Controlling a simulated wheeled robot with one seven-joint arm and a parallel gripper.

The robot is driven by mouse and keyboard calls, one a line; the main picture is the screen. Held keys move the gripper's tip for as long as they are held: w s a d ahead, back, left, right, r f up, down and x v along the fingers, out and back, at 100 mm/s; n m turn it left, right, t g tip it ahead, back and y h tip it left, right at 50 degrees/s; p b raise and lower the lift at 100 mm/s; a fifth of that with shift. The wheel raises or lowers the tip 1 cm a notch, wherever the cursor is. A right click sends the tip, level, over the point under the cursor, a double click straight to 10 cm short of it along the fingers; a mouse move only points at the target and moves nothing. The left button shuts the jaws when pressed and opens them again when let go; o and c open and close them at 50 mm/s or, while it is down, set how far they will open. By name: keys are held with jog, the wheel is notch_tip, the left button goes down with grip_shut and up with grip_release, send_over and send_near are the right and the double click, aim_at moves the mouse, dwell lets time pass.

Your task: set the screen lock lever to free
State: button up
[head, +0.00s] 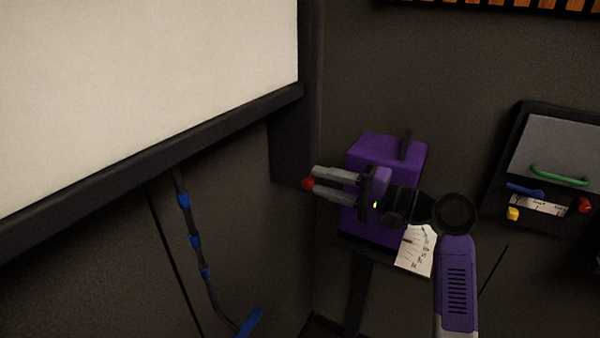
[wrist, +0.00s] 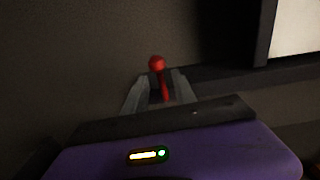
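A lever with a round red knob (head: 307,183) shows at the tips of my gripper (head: 316,181), by the dark post at the screen's right end. In the wrist view the red knob (wrist: 157,63) stands just beyond the fingertips, and its red stem runs down between the fingers of my gripper (wrist: 161,76). The two fingers look apart, with a small gap on each side of the stem. The lever's base is hidden, and no marking for free is readable. The large pale screen (head: 140,80) fills the upper left.
A purple box (head: 385,150) on a stand is behind my gripper, with a marked white card (head: 415,250) below. A panel (head: 560,140) with a green handle (head: 558,177) hangs at right.

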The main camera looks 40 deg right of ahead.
jog(key=p+x, duration=0.1)
jog(key=x, duration=0.5)
jog(key=shift+w+a, duration=0.15)
jog(key=shift+a, duration=0.05)
grip_shut()
